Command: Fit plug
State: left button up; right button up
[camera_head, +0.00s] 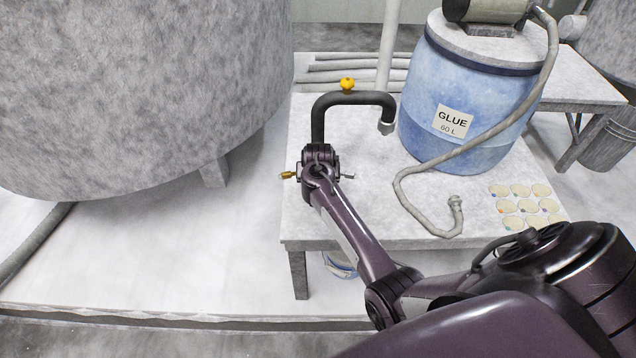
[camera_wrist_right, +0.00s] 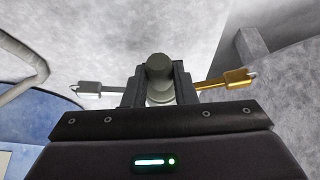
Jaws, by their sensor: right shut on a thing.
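My right gripper (camera_head: 319,163) stands over the left part of the table, right where the lower left leg of a black bent pipe (camera_head: 355,98) ends in the head view. In the right wrist view its jaws (camera_wrist_right: 160,92) are shut on a dark grey piece (camera_wrist_right: 159,68) with a round end. A gold-coloured stub (camera_head: 288,175) and a silver stub (camera_head: 347,176) stick out on opposite sides of the jaws. The gold stub (camera_wrist_right: 224,80) and silver stub (camera_wrist_right: 100,89) also show in the wrist view. I cannot tell which piece is the plug, or whether the held piece joins the pipe. My left gripper is out of view.
The black pipe bears a yellow knob (camera_head: 347,84) and has an open-looking end pointing down. A blue glue drum (camera_head: 462,90) stands on the table (camera_head: 400,205). A pale hose (camera_head: 425,165) curls over the tabletop, beside several small dishes (camera_head: 520,205).

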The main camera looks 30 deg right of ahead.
dwell(0.3)
jog(key=o, duration=1.1)
jog(key=shift+w+d, duration=0.1)
jog(key=v, duration=0.7)
jog(key=shift+r+b, duration=0.35)
jog(key=shift+b, duration=0.05)
